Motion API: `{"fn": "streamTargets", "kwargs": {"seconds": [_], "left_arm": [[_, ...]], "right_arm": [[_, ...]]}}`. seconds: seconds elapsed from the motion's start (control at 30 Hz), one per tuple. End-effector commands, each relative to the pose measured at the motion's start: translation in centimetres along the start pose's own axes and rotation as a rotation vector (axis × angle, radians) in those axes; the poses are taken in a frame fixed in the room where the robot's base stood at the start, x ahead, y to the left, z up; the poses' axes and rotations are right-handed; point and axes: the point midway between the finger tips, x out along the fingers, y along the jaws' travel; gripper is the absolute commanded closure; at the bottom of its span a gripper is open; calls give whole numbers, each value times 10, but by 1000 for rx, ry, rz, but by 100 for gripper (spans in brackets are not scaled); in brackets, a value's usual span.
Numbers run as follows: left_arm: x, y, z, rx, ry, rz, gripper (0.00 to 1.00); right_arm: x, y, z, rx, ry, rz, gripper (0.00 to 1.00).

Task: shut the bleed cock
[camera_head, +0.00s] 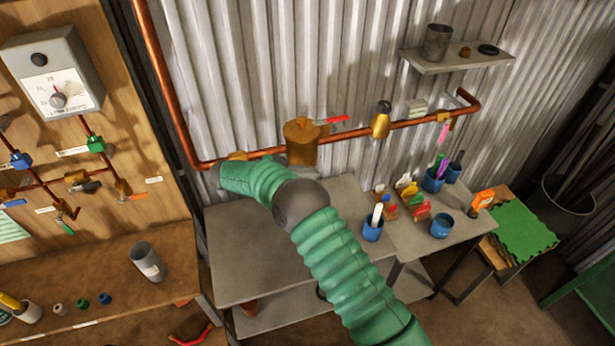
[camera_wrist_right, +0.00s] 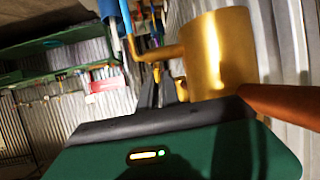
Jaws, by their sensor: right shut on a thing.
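A copper pipe (camera_head: 345,134) runs along the corrugated wall. A brass body (camera_head: 300,142) with a red lever (camera_head: 333,120) sits on it. My right arm's green sleeve reaches up to the pipe at the lower left. A small brass fitting, which I take as the bleed cock (camera_head: 238,156), shows just above my right gripper (camera_head: 215,178). In the right wrist view the dark fingers (camera_wrist_right: 160,88) are closed on a small part beside a brass cylinder (camera_wrist_right: 215,55). A blue handle (camera_wrist_right: 122,18) is above them. The exact grip is hidden. My left gripper is out of view.
A grey bench (camera_head: 240,280) is below the pipe, with blue cups (camera_head: 373,230) and several small items on its right part. A wooden panel with a gauge box (camera_head: 52,75) stands at left. A shelf (camera_head: 458,60) is at upper right.

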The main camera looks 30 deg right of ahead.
Motion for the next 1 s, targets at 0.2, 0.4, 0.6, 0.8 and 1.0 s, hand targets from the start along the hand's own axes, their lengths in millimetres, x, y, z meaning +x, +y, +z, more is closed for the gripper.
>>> {"fn": "streamTargets", "kwargs": {"seconds": [0.2, 0.4, 0.6, 0.8, 1.0], "left_arm": [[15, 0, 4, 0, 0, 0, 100], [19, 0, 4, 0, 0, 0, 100], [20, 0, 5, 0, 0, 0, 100], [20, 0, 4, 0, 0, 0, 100], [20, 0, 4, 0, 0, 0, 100]], "right_arm": [[2, -1, 4, 35, -3, 85, 100], [1, -2, 2, 50, -3, 123, 100], [1, -1, 1, 55, -2, 134, 100], [1, -1, 1, 56, -1, 134, 100], [1, -2, 0, 56, -1, 134, 77]]}}
